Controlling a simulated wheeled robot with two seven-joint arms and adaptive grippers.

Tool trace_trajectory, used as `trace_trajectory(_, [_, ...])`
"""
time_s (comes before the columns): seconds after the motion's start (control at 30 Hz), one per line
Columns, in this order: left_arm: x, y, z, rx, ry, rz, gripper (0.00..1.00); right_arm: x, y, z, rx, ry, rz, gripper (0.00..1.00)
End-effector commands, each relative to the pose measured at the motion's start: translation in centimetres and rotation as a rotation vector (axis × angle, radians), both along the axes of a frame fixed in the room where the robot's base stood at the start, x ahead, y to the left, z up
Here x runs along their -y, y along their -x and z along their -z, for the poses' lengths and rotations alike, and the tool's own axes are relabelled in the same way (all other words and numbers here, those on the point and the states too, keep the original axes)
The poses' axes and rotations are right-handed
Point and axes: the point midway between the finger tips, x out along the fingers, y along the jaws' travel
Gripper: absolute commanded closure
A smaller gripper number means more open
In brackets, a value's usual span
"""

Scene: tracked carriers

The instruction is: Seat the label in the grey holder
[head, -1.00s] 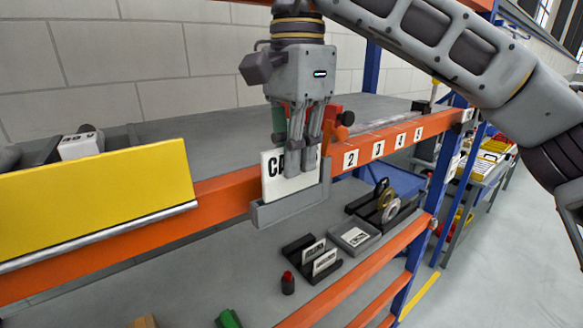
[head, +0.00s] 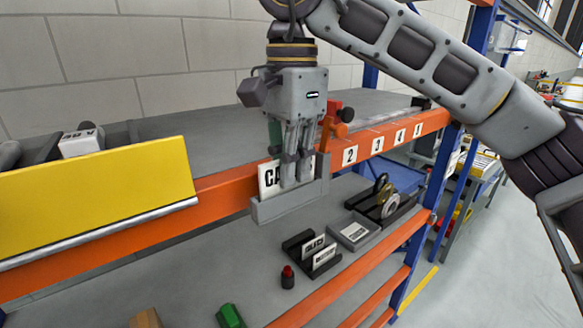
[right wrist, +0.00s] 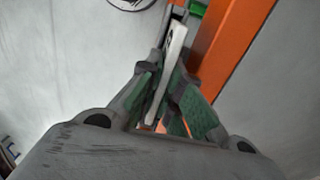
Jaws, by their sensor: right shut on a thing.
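The label (head: 267,179) is a white card with large black letters, partly covered by my fingers. The grey holder (head: 285,208) is a shallow tray-like channel on the front of the orange beam. My right gripper (head: 295,183) is shut on the label, pointing down over the holder. The label stands about upright, its lower edge hidden behind the holder's front lip. I cannot tell whether it touches the holder's bottom. In the right wrist view the label (right wrist: 170,70) shows edge-on between the green-padded fingers. My left gripper is not in view.
The orange beam (head: 225,187) carries number tags to the right. A yellow panel (head: 95,195) covers its left part. On the lower shelf are a black rack with cards (head: 312,255), a grey box (head: 354,231), a red-capped bottle (head: 287,278) and a green block (head: 229,316).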

Motion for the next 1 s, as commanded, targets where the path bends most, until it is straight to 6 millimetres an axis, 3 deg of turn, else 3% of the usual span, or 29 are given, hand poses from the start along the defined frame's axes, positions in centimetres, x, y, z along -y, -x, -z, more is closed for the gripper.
trace_trajectory(0.93, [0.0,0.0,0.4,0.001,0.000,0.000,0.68,0.0,0.1,1.9,-0.002,0.001,0.000,1.00])
trace_trajectory(1.0, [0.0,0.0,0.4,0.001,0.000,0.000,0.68,0.0,0.1,1.9,-0.003,0.003,-0.001,0.87])
